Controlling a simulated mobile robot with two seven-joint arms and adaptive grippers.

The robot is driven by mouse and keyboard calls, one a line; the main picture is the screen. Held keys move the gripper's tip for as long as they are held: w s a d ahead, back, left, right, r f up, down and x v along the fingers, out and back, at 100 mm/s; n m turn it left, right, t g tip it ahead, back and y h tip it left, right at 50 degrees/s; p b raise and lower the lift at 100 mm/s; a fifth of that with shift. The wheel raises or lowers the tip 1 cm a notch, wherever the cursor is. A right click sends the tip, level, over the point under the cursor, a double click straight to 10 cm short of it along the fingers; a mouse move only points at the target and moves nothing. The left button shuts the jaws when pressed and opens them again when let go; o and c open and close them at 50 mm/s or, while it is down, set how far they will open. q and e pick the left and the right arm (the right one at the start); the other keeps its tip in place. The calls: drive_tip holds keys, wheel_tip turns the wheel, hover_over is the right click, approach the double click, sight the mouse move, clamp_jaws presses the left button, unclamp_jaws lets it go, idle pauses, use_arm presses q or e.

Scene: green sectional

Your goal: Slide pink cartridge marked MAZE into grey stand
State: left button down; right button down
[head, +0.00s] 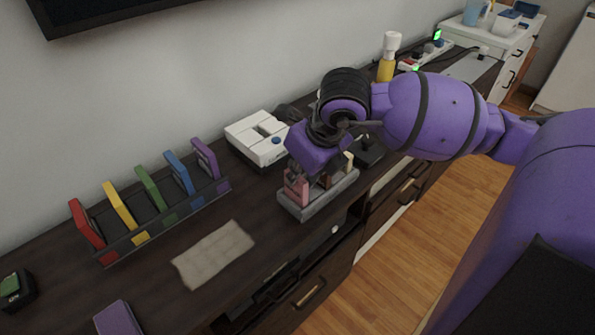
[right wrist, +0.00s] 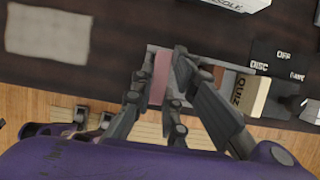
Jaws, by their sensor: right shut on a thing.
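The pink cartridge (head: 296,188) is upright at the left end of the grey stand (head: 306,209); its marking is not readable. It also shows in the right wrist view (right wrist: 160,76), between the fingers. My right gripper (right wrist: 159,70) is shut on it. In the head view the right gripper (head: 308,180) comes down from above and partly hides the cartridge and stand. The cartridge's lower end meets the stand, but I cannot tell how deep it sits. A cream cartridge (right wrist: 253,96) stands at the stand's other end. My left gripper is not in view.
A white console (head: 258,137) stands behind the stand. A dark rack with several coloured cartridges (head: 160,228) is at the left. A beige cloth (head: 213,254) and a purple flat thing (head: 118,318) lie left of the stand. The dark cabinet's front edge is close to the stand.

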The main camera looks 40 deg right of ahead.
drive_tip(key=shift+f+b, duration=0.3)
drive_tip(key=shift+f, duration=0.2)
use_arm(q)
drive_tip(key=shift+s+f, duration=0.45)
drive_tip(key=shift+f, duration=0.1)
use_arm(e)
drive_tip(key=shift+f, duration=0.1)
use_arm(q)
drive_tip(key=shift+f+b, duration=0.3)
drive_tip(key=shift+b, duration=0.2)
use_arm(e)
drive_tip(key=shift+f, duration=0.5)
drive_tip(key=c, duration=1.7)
unclamp_jaws()
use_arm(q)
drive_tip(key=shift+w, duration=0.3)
use_arm(e)
drive_tip(key=shift+o, duration=0.2)
drive_tip(key=shift+r, duration=0.1)
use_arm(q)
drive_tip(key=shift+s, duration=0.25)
use_arm(e)
drive_tip(key=v, duration=1.2)
